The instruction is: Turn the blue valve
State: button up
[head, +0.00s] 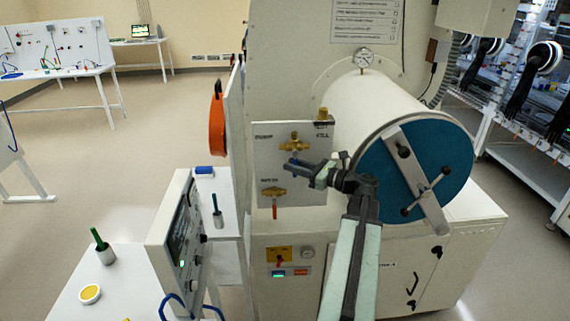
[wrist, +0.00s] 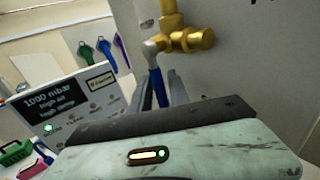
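The blue valve handle (wrist: 159,88) hangs down from a brass valve body (wrist: 186,39) in the wrist view. In the head view the brass valve (head: 294,141) is the upper one on the pale panel, and my gripper largely hides its handle. My gripper (head: 298,167) is just below that valve body. In the wrist view its two grey fingers (wrist: 164,90) stand on either side of the blue handle and look open. I cannot tell whether either finger touches it.
A lower brass valve (head: 273,191) with a red handle hangs below on the same panel. The teal round door (head: 437,150) is to the right. A control box (head: 178,232) and a white table with a green-handled tool (head: 100,242) are to the left.

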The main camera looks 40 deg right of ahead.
jog(key=shift+x, duration=1.35)
jog(key=shift+a, duration=0.1)
grip_shut()
